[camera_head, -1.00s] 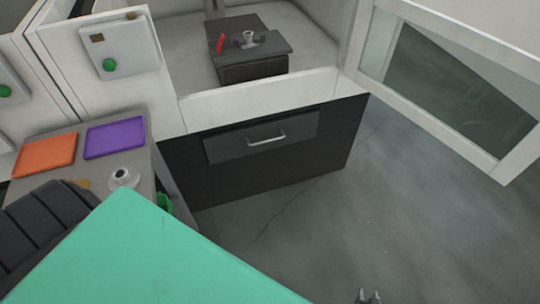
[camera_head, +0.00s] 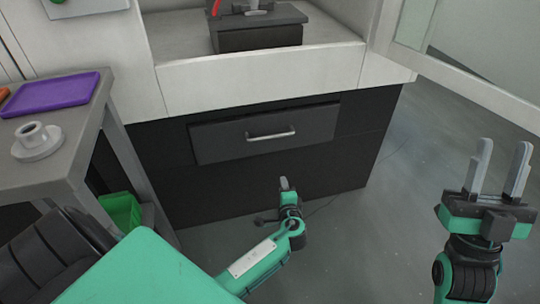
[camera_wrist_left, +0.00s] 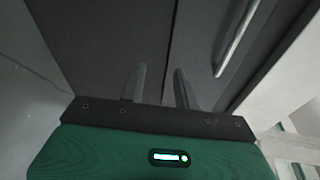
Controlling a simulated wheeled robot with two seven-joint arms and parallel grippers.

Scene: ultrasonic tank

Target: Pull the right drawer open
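A dark grey drawer (camera_head: 225,143) with a silver bar handle (camera_head: 270,134) is set in the black cabinet front and looks shut. My left gripper (camera_head: 284,184) is below the handle, in front of the cabinet, and touches neither. In the left wrist view its two fingers (camera_wrist_left: 159,84) are apart with nothing between them. There the handle (camera_wrist_left: 236,40) is at upper right, beyond the fingers, on the drawer face (camera_wrist_left: 207,30). My right gripper (camera_head: 501,170) is open and empty over the floor at the right, well away from the drawer.
A grey side table (camera_head: 75,150) at the left holds a purple tray (camera_head: 53,92) and a white cup-like piece (camera_head: 38,140). A green bin (camera_head: 121,212) is beneath it. An open framed door (camera_head: 480,90) swings out at upper right. The floor (camera_head: 400,200) between the grippers is clear.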

